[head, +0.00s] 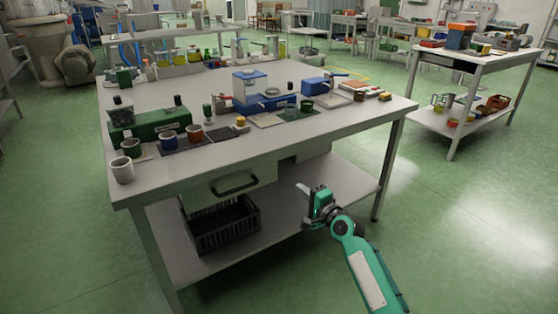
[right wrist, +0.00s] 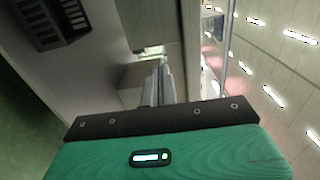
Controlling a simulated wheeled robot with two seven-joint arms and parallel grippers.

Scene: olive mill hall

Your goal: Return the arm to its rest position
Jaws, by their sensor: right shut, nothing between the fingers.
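My right arm comes in from the lower right of the head view. Its green gripper (head: 306,189) is in front of the table's right half, below the level of the top, and points to the left and away. The fingers are shut with nothing between them. In the right wrist view the shut fingers (right wrist: 158,85) reach toward a pale table surface, apart from anything I can make out. My left gripper is not in view.
The table (head: 340,133) carries cups, jars, scales and tools. A drawer (head: 228,190) with a dark handle sits under its front edge. A black crate (head: 222,226) stands on the lower shelf. A second table (head: 482,65) is at the right. The green floor between is clear.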

